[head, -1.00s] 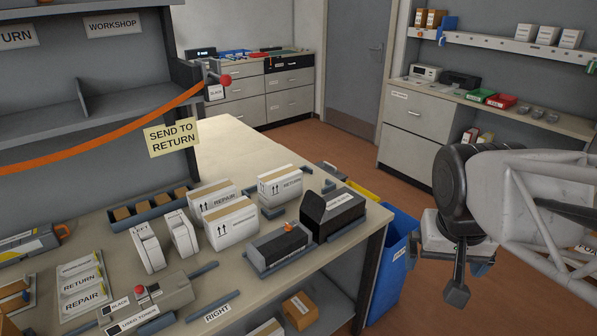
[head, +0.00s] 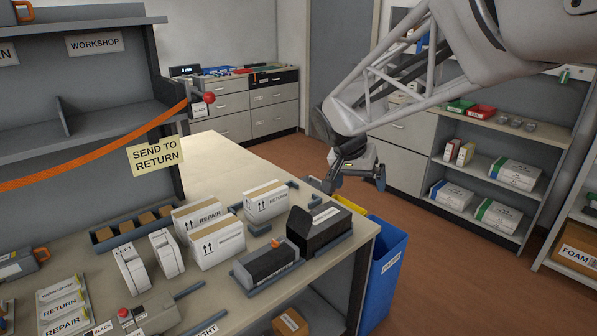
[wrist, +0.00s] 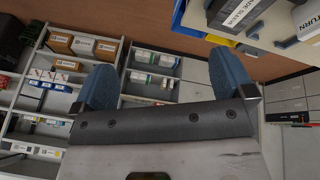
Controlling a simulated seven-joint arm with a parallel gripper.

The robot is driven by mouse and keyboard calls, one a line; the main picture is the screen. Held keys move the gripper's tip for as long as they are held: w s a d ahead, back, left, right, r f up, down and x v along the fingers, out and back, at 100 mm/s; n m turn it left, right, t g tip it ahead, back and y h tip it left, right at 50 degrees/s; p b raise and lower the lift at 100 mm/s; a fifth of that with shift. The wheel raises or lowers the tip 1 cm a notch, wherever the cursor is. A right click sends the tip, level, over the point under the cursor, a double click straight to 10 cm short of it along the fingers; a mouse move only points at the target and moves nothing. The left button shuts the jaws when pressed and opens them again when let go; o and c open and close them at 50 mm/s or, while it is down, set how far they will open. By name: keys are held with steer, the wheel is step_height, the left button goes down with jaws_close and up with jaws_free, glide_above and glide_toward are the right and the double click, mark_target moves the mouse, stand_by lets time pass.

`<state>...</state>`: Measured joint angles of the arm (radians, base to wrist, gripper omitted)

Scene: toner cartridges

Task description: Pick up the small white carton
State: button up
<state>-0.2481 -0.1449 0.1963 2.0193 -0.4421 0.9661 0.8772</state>
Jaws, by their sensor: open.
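Three white cartons stand on the bench in the head view: one marked REPAIR (head: 201,214), a larger-looking one in front of it (head: 217,246), and one marked RETURN (head: 266,202). Each has a brown tape strip on top. I cannot tell for sure which is the small one. Part of the RETURN carton (wrist: 309,20) seems to show at the wrist view's top right corner. My gripper (head: 355,182) is open and empty, right of the bench's far right corner and apart from the cartons. Its two blue-grey fingers (wrist: 165,80) are spread wide in the wrist view.
A black cartridge (head: 318,231) and a grey one (head: 265,261) lie in holders right of the cartons. Two thin white upright pieces (head: 166,252) stand to their left. A blue bin (head: 386,268) stands beside the bench. The bench behind the cartons is clear.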

steer(key=w+a+f+m, duration=0.1)
steer(key=w+a+f, duration=0.2)
steer(key=w+a, duration=0.45)
steer(key=m+t+h, duration=0.3)
steer(key=t, duration=0.1)
glide_toward(264, 190)
steer(key=x, duration=0.3)
steer(key=shift+w+d, duration=0.1)
steer(key=shift+x, duration=1.3)
steer(key=shift+x, duration=2.6)
steer(key=shift+f, duration=0.1)
